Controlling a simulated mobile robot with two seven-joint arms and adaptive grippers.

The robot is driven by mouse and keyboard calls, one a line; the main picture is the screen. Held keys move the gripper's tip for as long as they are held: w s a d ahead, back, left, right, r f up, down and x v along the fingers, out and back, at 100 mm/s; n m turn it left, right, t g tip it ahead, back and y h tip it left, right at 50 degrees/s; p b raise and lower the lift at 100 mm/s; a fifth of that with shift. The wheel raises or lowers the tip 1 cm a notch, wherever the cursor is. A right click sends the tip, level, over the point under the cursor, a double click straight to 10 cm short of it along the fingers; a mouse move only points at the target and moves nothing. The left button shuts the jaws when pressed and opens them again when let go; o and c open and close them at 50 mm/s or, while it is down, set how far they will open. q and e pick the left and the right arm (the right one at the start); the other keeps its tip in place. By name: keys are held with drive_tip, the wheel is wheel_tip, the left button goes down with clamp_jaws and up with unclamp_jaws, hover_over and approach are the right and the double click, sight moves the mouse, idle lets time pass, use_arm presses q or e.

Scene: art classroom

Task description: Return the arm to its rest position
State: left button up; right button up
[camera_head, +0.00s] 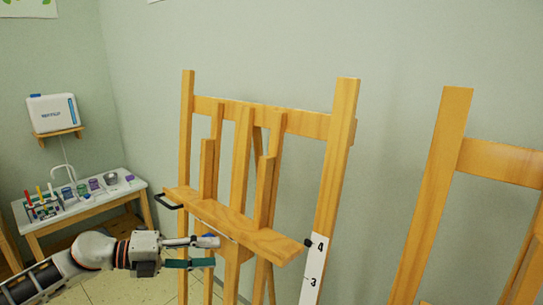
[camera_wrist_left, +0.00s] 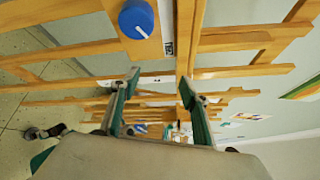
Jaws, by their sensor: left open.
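My left gripper (camera_head: 212,252) reaches in from the lower left in the head view, in front of the wooden easel (camera_head: 232,216) and just below its ledge. Its green-padded fingers are apart with nothing between them. The left wrist view also shows the open fingers of my left gripper (camera_wrist_left: 159,84). A blue knob with a white line (camera_wrist_left: 137,19) is on the wood beyond the fingertips there, apart from them. In the head view the knob (camera_head: 210,236) is mostly hidden by the upper finger. My right arm is not in view.
A white strip numbered 4 and 3 (camera_head: 313,270) is on the easel's right post. A second easel (camera_head: 433,190) stands at the right. A side table (camera_head: 83,208) with a sink, jars and brushes is at the left, below a white wall box (camera_head: 54,113).

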use_arm(q)
drive_tip(key=s+d+f+n+t+y, duration=0.1)
drive_tip(key=s+d+f+n+t, duration=0.45)
drive_tip(key=f+n+t, duration=0.7)
drive_tip(key=s+a+f+n+g+y, duration=0.3)
drive_tip(key=s+a+f+n+y, duration=0.1)
drive_tip(key=s+f+n, duration=0.5)
drive_tip(key=s+a+f+n+g+y, duration=0.4)
drive_tip(key=s+f+n+y, duration=0.2)
drive_tip(key=s+f, duration=0.5)
drive_tip(key=f+n, duration=0.1)
drive_tip(key=n, duration=0.1)
drive_tip(key=shift+a+f+n+y, duration=0.2)
drive_tip(key=shift+a+n+y, duration=0.15)
drive_tip(key=shift+a+y, duration=0.05)
drive_tip(key=shift+s, duration=0.1)
